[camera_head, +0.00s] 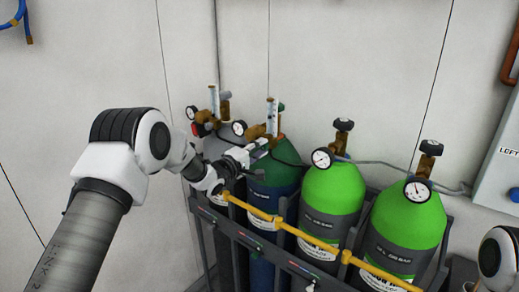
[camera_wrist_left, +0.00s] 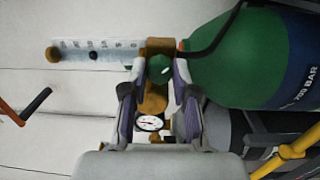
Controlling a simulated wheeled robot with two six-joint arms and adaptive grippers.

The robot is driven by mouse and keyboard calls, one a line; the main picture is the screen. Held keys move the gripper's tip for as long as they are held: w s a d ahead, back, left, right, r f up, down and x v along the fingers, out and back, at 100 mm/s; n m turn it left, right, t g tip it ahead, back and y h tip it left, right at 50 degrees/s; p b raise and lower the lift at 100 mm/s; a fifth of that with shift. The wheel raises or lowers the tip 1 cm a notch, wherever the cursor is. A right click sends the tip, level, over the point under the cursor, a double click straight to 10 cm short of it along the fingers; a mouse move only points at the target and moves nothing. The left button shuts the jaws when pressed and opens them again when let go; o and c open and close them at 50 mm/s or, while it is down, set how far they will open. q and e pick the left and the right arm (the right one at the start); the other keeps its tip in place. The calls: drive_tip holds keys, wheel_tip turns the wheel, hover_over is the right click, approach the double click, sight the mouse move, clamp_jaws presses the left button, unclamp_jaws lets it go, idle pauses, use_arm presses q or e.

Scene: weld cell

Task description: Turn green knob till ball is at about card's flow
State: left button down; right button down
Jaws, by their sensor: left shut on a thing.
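The green knob (camera_wrist_left: 160,68) sits between the fingertips of my left gripper (camera_wrist_left: 158,88) in the left wrist view, and the gripper is shut on it. The clear flow tube (camera_wrist_left: 115,53) lies sideways in that view, with a printed scale and a dark ball (camera_wrist_left: 93,55) part-way along it; the numbers are too blurred to read surely. In the head view my left gripper (camera_head: 256,152) is at the valve of the dark green-topped cylinder (camera_head: 285,168), below its upright flow tube (camera_head: 271,117). I cannot make out a card giving a flow.
A grey cylinder (camera_head: 216,144) with its own flow tube stands to the left. Two bright green cylinders (camera_head: 334,188) with gauges stand to the right. A yellow bar (camera_head: 300,234) runs along the rack front. A grey cabinet (camera_head: 499,165) is at the right edge.

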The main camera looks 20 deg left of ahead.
use_arm(q)
drive_tip(key=c, duration=0.9)
unclamp_jaws()
drive_tip(key=v, duration=1.2)
drive_tip(key=shift+f, duration=0.15)
